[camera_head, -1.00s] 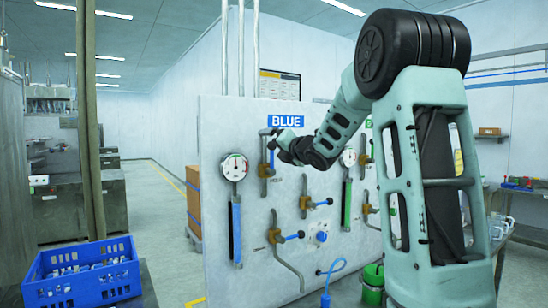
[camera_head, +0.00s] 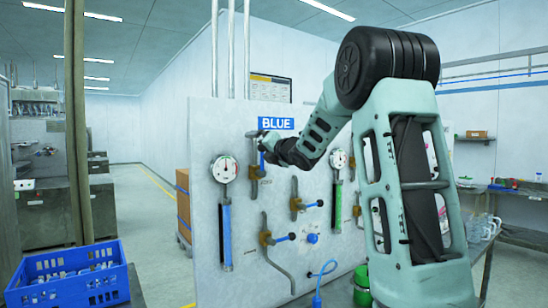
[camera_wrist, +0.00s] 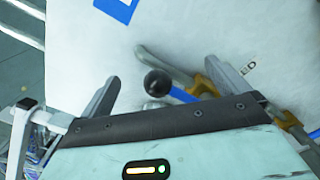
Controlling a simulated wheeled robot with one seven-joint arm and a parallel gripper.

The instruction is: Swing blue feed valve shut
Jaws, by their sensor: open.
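The blue feed valve (camera_head: 253,170) is a brass body on a grey pipe, below the BLUE sign (camera_head: 277,124) on the white panel. In the wrist view its blue lever (camera_wrist: 183,95) ends in a black ball knob (camera_wrist: 157,83), and its brass body (camera_wrist: 204,86) is partly behind my finger. My gripper (camera_wrist: 165,76) is open, with one finger on each side of the knob; I cannot tell whether either touches it. In the head view my gripper (camera_head: 265,144) is at the top of the valve, and my wrist hides part of the lever.
A round gauge (camera_head: 224,169) with a blue column (camera_head: 226,235) is to the left. A blue crate (camera_head: 68,275) stands at the lower left, and a green container (camera_head: 361,285) below the panel.

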